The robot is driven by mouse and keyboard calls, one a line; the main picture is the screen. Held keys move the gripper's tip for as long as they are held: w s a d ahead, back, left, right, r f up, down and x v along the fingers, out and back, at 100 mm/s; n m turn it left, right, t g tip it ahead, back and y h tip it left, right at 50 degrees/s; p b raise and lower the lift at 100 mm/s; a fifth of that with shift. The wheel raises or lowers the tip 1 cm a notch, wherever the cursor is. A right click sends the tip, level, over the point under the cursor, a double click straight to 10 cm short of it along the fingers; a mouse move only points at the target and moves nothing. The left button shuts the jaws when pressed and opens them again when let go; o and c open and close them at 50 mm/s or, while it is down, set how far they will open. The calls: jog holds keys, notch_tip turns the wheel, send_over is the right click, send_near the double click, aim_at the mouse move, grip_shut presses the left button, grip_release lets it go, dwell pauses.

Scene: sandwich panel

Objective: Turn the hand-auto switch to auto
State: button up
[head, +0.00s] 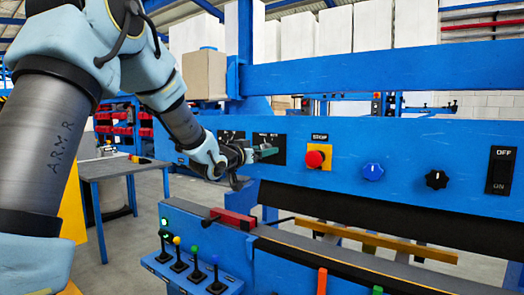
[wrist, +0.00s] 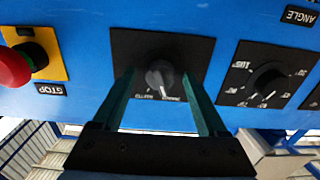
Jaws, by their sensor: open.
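The hand-auto switch is a dark round knob (wrist: 160,76) with a pale pointer mark, on a black square plate (wrist: 192,50) on the blue panel. The plate's small lettering appears upside down in the wrist view, below the knob, and is too blurred to read surely. My gripper (wrist: 158,74) is open, with one green finger on each side of the knob. Gaps show between the fingers and the knob. In the head view, my gripper (head: 265,152) reaches the switch plate (head: 280,141) from the left and hides the knob.
A red stop button (head: 314,159), a blue knob (head: 373,171), a black knob (head: 437,179) and an off-on switch (head: 501,170) sit to the right on the panel. An angle dial (wrist: 267,78) neighbours the switch. Coloured levers (head: 196,262) stand below.

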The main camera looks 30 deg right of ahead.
grip_shut()
dwell(0.5)
jog(key=shift+f+b, duration=0.15)
jog(key=shift+b, duration=0.3)
jog(key=shift+m+b, duration=5)
jog(key=shift+b, duration=0.4)
